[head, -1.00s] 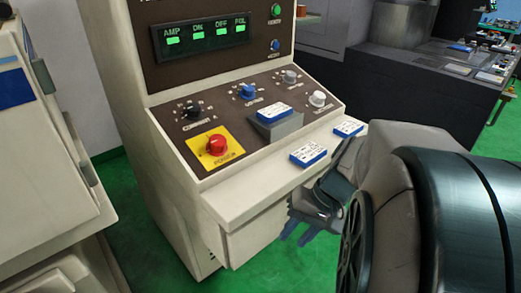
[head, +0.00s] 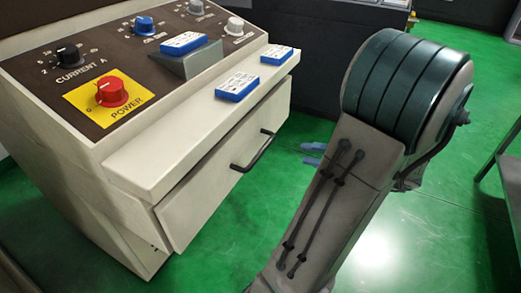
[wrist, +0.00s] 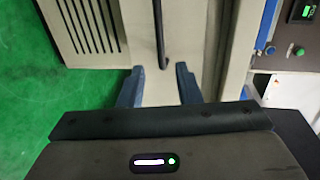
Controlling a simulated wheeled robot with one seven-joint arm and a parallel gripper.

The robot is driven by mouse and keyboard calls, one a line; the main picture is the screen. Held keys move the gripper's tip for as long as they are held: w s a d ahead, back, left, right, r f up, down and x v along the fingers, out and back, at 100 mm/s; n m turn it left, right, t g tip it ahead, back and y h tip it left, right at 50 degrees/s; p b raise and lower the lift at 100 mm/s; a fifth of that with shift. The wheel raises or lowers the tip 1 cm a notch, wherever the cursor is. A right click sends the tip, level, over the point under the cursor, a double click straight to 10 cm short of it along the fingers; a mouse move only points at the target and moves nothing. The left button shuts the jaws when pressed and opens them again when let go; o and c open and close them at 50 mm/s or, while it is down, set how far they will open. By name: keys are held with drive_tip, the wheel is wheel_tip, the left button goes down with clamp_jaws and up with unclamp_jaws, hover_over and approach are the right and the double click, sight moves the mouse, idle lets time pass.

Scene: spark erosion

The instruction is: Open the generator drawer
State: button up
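The generator drawer (head: 215,190) is a cream front under the console's ledge, with a dark bar handle (head: 253,152). It looks shut or nearly so; I cannot tell exactly. My gripper's blue fingertips (head: 312,154) show to the right of the handle, apart from it, with the rest of the gripper hidden behind my arm. In the wrist view my gripper (wrist: 158,84) is open and empty. The handle (wrist: 160,35) runs upright in that picture, ahead of the gap between the two fingers.
The generator console has a red power knob (head: 112,92) on a yellow plate. Blue-and-white boxes (head: 237,86) lie on its ledge (head: 180,135) above the drawer. Green floor (head: 440,220) is open in front. A grey bench edge (head: 498,150) stands at the far right.

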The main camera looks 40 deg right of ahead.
sight(265, 145)
drive_tip(key=b+x, duration=0.1)
drive_tip(key=x, duration=1.2)
drive_tip(key=shift+w+a+b, duration=0.2)
drive_tip(key=shift+w+b, duration=0.05)
drive_tip(key=shift+b, duration=0.1)
clamp_jaws()
